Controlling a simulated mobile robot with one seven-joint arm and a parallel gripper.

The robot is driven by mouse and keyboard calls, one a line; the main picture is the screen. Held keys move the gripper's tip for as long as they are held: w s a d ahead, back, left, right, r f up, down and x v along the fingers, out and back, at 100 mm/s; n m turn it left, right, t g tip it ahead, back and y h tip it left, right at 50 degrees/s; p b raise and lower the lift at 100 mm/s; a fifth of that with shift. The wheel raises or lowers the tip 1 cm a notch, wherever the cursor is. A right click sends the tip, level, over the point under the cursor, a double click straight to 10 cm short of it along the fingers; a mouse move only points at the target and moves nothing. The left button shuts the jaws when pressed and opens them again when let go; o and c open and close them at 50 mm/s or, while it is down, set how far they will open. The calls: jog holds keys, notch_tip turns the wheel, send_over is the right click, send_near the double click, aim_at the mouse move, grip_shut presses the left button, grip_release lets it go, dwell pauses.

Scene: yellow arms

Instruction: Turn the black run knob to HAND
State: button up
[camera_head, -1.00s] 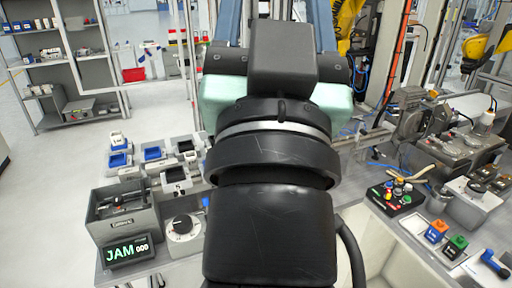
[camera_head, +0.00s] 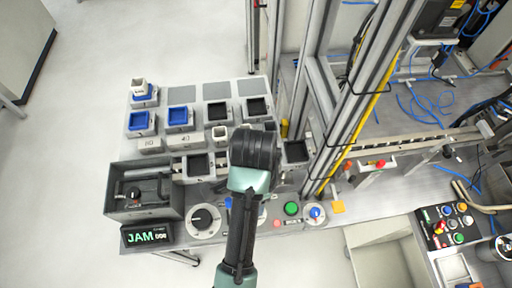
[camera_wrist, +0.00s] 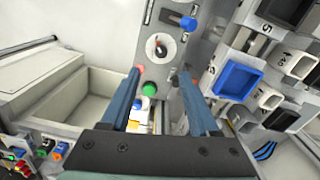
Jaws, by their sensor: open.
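A black knob with an orange-red mark (camera_wrist: 157,47) sits on a pale round dial in the wrist view, on a grey panel beyond my fingers. My gripper (camera_wrist: 162,74) is open and empty, its two blue fingers apart and pointing toward the panel just below this dial in the picture. In the head view my arm covers that part of the panel and the fingers cannot be made out. A larger black knob on a white dial (camera_head: 202,217) stands beside the JAM display (camera_head: 147,236). The labels are too small to read, so I cannot tell which is the run knob.
A green button (camera_wrist: 149,89) and a blue lever (camera_wrist: 188,22) flank the smaller dial. Blue trays (camera_head: 179,118) and a grey box (camera_head: 145,196) stand behind the controls. A metal frame rises on the right.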

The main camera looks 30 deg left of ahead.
notch_tip(320, 180, down, 12)
jog(key=shift+r, duration=0.25)
grip_shut()
dwell(0.4)
